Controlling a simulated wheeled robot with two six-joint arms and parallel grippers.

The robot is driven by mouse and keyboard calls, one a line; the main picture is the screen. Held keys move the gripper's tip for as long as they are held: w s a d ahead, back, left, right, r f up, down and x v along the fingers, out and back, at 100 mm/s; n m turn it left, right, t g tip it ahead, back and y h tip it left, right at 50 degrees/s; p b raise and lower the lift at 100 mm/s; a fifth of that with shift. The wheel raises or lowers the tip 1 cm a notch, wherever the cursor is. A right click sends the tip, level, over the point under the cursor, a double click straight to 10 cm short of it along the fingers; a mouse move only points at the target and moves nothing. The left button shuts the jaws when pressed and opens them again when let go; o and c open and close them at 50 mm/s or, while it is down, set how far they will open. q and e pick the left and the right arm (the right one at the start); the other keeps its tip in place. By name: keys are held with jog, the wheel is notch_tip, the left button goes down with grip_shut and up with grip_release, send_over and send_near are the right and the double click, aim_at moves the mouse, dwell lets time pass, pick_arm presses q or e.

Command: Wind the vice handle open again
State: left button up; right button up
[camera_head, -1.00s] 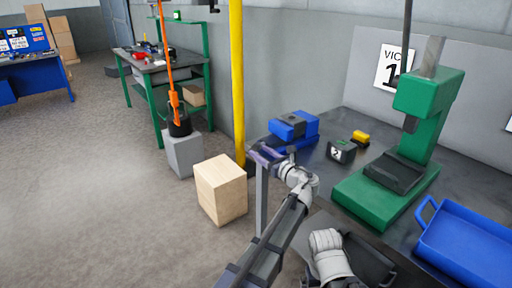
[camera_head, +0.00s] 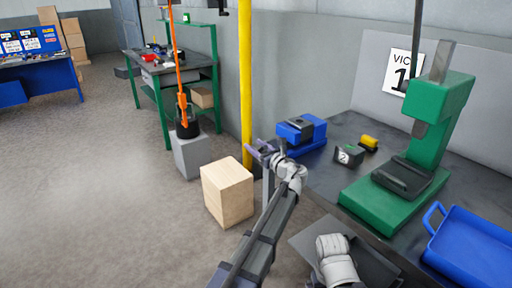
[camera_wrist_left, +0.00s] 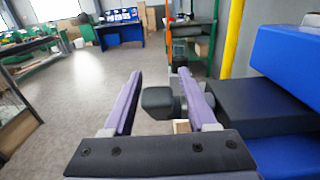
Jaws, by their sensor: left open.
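The blue vice (camera_head: 312,128) with dark grey jaws stands at the bench's left end. In the left wrist view its blue and dark body (camera_wrist_left: 285,110) fills the right side. A dark grey knob (camera_wrist_left: 158,100), apparently the end of the vice handle, shows there between the two purple fingers. My left gripper (camera_head: 262,150) is open, just left of the vice in the head view. I cannot tell whether either finger touches the knob. Most of the handle is hidden in the head view. My right gripper is not in view.
Open floor lies further left.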

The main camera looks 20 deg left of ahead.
pick_arm(q)
jog(key=shift+c, duration=0.2)
grip_shut()
dwell(0.3)
